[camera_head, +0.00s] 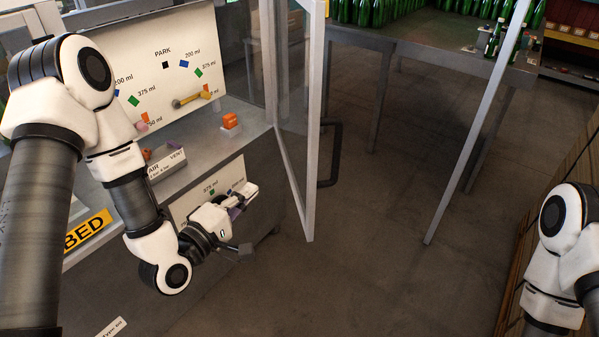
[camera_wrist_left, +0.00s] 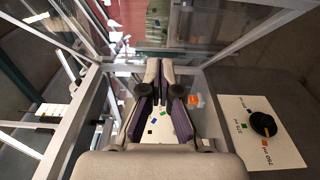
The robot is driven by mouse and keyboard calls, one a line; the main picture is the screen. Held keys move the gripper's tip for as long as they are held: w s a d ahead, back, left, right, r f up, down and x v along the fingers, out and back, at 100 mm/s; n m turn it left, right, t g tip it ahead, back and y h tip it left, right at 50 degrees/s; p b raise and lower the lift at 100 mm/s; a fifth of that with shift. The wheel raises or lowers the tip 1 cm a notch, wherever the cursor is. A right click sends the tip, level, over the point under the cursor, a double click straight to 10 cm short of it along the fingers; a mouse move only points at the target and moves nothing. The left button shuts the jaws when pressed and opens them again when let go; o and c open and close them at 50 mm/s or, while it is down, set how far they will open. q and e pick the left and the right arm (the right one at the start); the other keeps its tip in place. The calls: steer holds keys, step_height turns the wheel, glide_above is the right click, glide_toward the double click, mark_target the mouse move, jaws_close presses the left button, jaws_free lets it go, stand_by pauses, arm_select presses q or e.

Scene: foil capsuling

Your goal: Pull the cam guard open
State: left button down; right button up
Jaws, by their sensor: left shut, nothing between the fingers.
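The cam guard appears to be the clear panel in a grey metal frame (camera_head: 308,130), standing out at an angle from the machine front in the head view. Its black bar handle (camera_head: 333,155) is on the right side of that frame. My left gripper (camera_head: 252,189) is shut and empty, left of the frame and apart from the handle, in front of the machine's lower panel. In the left wrist view its fingers (camera_wrist_left: 160,68) are together, with grey framing (camera_wrist_left: 85,125) to their left. My right gripper is out of view; only part of that arm shows.
An orange block (camera_head: 231,120) sits on the machine's ledge. Another slanted grey bar (camera_head: 480,125) stands right of the handle. A table (camera_head: 400,42) holds green bottles behind. Open floor lies between.

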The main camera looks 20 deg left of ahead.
arm_select(q)
steer(key=p, duration=0.3)
glide_toward(304, 157)
steer(key=w+a, duration=0.2)
steer(key=w, duration=0.2)
steer(key=d, duration=0.1)
steer(key=w+d+p, duration=0.1)
steer(key=w+d, duration=0.1)
steer(key=d, duration=0.1)
steer(key=shift+r+p, duration=0.2)
steer(key=shift+p, duration=0.2)
steer(key=shift+s+a, duration=0.1)
steer(key=shift+a, duration=0.05)
steer(key=shift+f, duration=0.1)
